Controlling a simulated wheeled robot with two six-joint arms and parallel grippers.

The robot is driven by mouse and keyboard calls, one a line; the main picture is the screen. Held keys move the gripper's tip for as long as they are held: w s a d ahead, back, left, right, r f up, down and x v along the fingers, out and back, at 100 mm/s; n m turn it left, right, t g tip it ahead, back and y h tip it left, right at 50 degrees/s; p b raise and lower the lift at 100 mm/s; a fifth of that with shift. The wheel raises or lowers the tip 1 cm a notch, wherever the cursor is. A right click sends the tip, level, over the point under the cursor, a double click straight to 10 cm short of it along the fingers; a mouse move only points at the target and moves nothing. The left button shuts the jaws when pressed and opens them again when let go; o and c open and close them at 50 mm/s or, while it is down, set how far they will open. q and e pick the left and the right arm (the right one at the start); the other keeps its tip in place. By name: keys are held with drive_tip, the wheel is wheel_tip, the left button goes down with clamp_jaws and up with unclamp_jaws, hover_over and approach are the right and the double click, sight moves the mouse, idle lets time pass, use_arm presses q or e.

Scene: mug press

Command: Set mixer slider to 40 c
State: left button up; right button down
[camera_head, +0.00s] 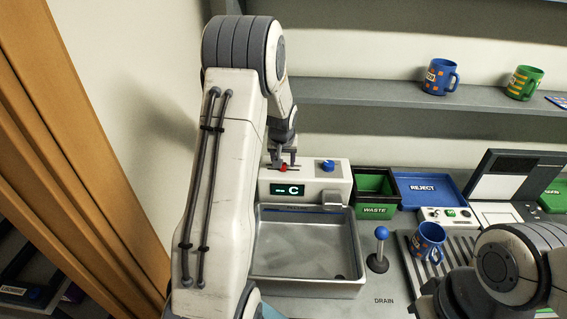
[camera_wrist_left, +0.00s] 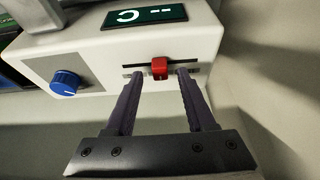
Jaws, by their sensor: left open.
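The mixer is a white box (camera_head: 306,178) behind the sink, with a dark display (camera_head: 287,190) reading "-- C". Its red slider knob (camera_head: 283,168) sits in a dark slot; in the left wrist view the red knob (camera_wrist_left: 159,67) is near the middle of the slot. My left gripper (camera_head: 284,160) is open at the slot. In the left wrist view the left gripper's fingertips (camera_wrist_left: 160,73) stand on either side of the knob, with a gap on both sides. My right arm shows at the lower right; its fingertips are not visible.
A blue dial (camera_head: 328,165) sits beside the slider. The sink (camera_head: 306,245) lies in front. A blue-topped lever (camera_head: 381,233), a green waste bin (camera_head: 375,190), a blue reject tray (camera_head: 430,188) and a blue mug (camera_head: 428,243) are to the right. Two mugs stand on the shelf.

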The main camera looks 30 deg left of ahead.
use_arm(q)
drive_tip(key=b+v, duration=0.2)
drive_tip(key=v, duration=0.7)
drive_tip(key=shift+r, duration=0.25)
drive_tip(key=shift+s+d, duration=0.1)
drive_tip(key=shift+d, duration=0.05)
drive_tip(key=s+d+f+m+g+h+b, duration=0.1)
drive_tip(key=s+d+m, duration=0.4)
drive_tip(key=d, duration=0.8)
drive_tip(key=s+d+m+h+b, duration=0.15)
drive_tip(key=s+d, duration=0.45)
drive_tip(key=d, duration=0.6)
drive_tip(key=s+d+f+m+g, duration=0.1)
drive_tip(key=s+d+m, duration=0.2)
drive_tip(key=s, duration=0.6)
drive_tip(key=s+d+f+m+g, duration=0.1)
drive_tip(key=s+d+m, duration=0.3)
drive_tip(key=s, duration=0.5)
drive_tip(key=shift+s+d+f+g+h, duration=0.2)
drive_tip(key=shift+s+f+g+h, duration=0.15)
drive_tip(key=shift+s+f+g, duration=0.1)
drive_tip(key=shift+w+d, duration=0.1)
